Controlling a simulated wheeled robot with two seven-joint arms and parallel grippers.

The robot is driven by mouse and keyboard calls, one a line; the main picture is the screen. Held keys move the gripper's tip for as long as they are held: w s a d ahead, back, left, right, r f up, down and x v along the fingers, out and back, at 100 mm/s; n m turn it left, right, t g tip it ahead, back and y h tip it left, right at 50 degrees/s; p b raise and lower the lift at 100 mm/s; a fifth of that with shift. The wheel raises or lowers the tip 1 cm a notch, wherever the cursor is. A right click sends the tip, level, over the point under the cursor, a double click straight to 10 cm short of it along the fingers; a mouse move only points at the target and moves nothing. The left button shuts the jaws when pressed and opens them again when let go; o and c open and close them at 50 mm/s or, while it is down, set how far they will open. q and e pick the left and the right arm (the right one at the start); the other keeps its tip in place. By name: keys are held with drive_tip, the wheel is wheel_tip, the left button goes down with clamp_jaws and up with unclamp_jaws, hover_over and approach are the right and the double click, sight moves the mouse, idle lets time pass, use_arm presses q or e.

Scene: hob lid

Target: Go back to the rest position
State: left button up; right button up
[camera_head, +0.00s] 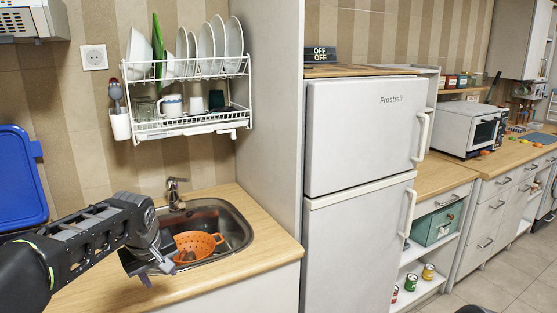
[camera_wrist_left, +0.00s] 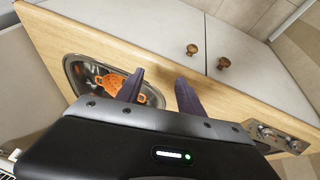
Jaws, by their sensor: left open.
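My left gripper (camera_head: 156,268) is in the lower left of the head view, in front of the sink (camera_head: 236,232) and above the wooden counter (camera_head: 270,246). It is open with nothing between its fingers. In the left wrist view its two dark fingers (camera_wrist_left: 158,84) stand apart, with the counter behind them. An orange colander (camera_head: 197,243) sits in the sink, and it also shows in the left wrist view (camera_wrist_left: 97,87). My right gripper is not in view.
A faucet (camera_head: 175,193) stands behind the sink, with a dish rack (camera_head: 190,120) on the wall above. A blue panel (camera_head: 20,178) is at the left. A fridge (camera_head: 358,190) stands right of the counter.

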use_arm(q)
drive_tip(key=w+d+f+m+t+h, duration=0.3)
drive_tip(key=d+f+m, duration=0.2)
drive_tip(key=d+f, duration=0.55)
drive_tip(key=s+d+f+m+g+h, duration=0.1)
drive_tip(key=s+d+f, duration=0.25)
drive_tip(key=f, duration=0.35)
drive_tip(key=s+d+f+m+g, duration=0.1)
drive_tip(key=s+d+f, duration=0.1)
drive_tip(key=s+f, duration=0.35)
drive_tip(key=s+d+f+g, duration=0.2)
drive_tip(key=s+f, duration=0.7)
drive_tip(key=s, duration=0.4)
drive_tip(key=s+d+f+n+g+h, duration=0.1)
drive_tip(key=s+d+f+g, duration=0.1)
drive_tip(key=s+f, duration=0.8)
drive_tip(key=s+g, duration=0.1)
drive_tip(key=s, duration=0.3)
drive_tip(key=shift+d, duration=0.2)
